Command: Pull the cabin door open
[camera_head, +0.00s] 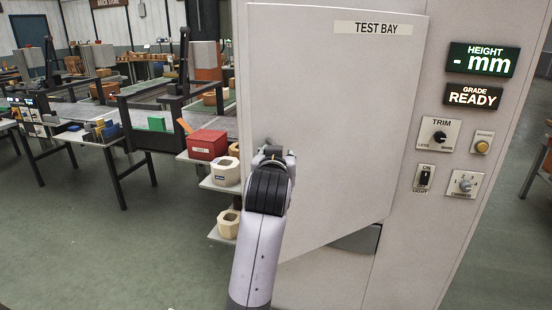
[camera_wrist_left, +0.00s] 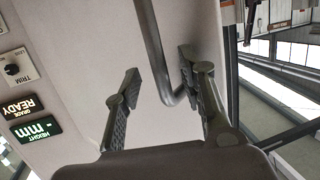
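The cabin door (camera_head: 330,110) is a pale grey panel labelled TEST BAY. In the head view its lower edge slants away from the cabin front, with a dark gap under its right part, so it appears to stand ajar. My left gripper (camera_head: 272,152) is at the door's left side, its fingers partly hidden by my wrist. In the left wrist view the door's grey bar handle (camera_wrist_left: 152,50) runs between the fingers of my left gripper (camera_wrist_left: 158,88), which are spread apart. The bar lies closer to the right finger; contact is unclear. My right gripper is not in view.
The cabin's control panel (camera_head: 466,140) with displays, knobs and a switch is right of the door. Left of the door, shelves hold a red box (camera_head: 207,145) and pale ring-shaped pieces (camera_head: 226,171). Workbenches stand further left. The green floor (camera_head: 110,240) at front left is clear.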

